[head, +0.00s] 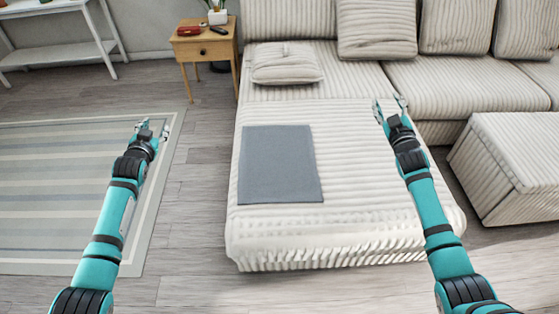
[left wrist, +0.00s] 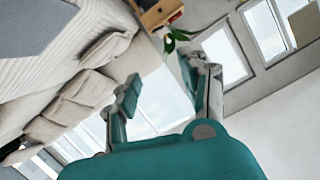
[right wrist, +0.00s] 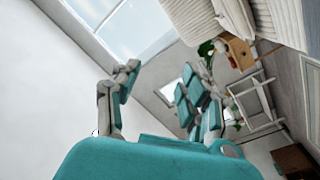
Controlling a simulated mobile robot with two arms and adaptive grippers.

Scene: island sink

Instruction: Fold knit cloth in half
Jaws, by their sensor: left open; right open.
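The knit cloth (head: 280,165) is a flat grey-blue rectangle on the white ribbed chaise of the sofa, near the middle of the head view. A corner of it shows at the top left of the left wrist view (left wrist: 30,20). My left gripper (head: 153,127) is open and empty, to the left of the chaise above the floor and rug edge. My right gripper (head: 390,104) is open and empty, to the right of the cloth above the chaise's right edge. Both grippers are apart from the cloth. The wrist views show the open fingers (left wrist: 165,95) and (right wrist: 155,100) with nothing between them.
The chaise (head: 350,215) has bare room around the cloth. A small pillow (head: 285,63) lies behind it. A wooden side table (head: 205,48) with a plant stands at back left. An ottoman (head: 510,160) is at right. A striped rug (head: 70,180) lies on the left floor.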

